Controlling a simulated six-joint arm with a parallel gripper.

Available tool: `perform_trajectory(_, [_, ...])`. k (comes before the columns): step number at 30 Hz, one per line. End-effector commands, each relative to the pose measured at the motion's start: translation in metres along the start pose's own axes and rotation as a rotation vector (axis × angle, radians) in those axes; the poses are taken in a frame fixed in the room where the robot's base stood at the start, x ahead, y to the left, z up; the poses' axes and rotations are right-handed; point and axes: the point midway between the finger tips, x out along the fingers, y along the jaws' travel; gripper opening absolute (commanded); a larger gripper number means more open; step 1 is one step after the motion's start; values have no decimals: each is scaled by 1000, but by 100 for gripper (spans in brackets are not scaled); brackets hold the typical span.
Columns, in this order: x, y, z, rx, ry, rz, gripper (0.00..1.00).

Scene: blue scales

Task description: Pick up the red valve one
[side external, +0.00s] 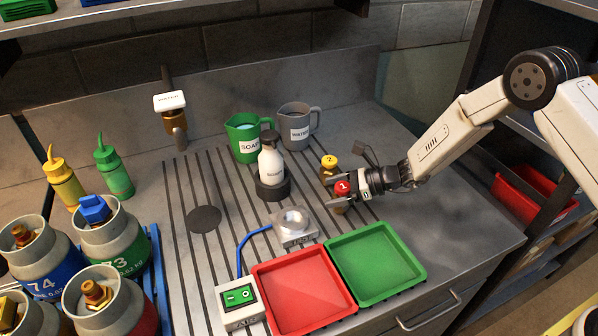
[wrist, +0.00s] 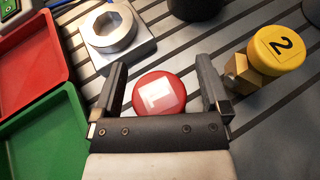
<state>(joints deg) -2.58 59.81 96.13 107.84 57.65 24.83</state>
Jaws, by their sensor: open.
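The red valve (side external: 342,187), marked 1, stands on the grooved grey worktop. In the wrist view the red valve (wrist: 159,93) lies between my two fingers, close to the palm, with a gap on each side. My gripper (side external: 345,188) is open around it; in the wrist view my gripper (wrist: 162,85) also shows both fingers spread. A yellow valve (side external: 329,162), marked 2, stands just behind the red one. In the wrist view the yellow valve (wrist: 277,50) is right of my right finger, with a brass body. The red valve's lower body is mostly hidden.
A red tray (side external: 303,290) and a green tray (side external: 376,263) lie in front, with a metal socket block (side external: 294,228) behind the red tray. Jugs stand behind; gas cylinders are far left.

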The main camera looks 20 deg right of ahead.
Motion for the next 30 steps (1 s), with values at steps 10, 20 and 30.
perform_trajectory(10, [0,0,0,0,0,0,89])
perform_trajectory(20, [0,0,0,0,0,0,0])
perform_trajectory(30, [-1,0,2,-1,-2,-1,0])
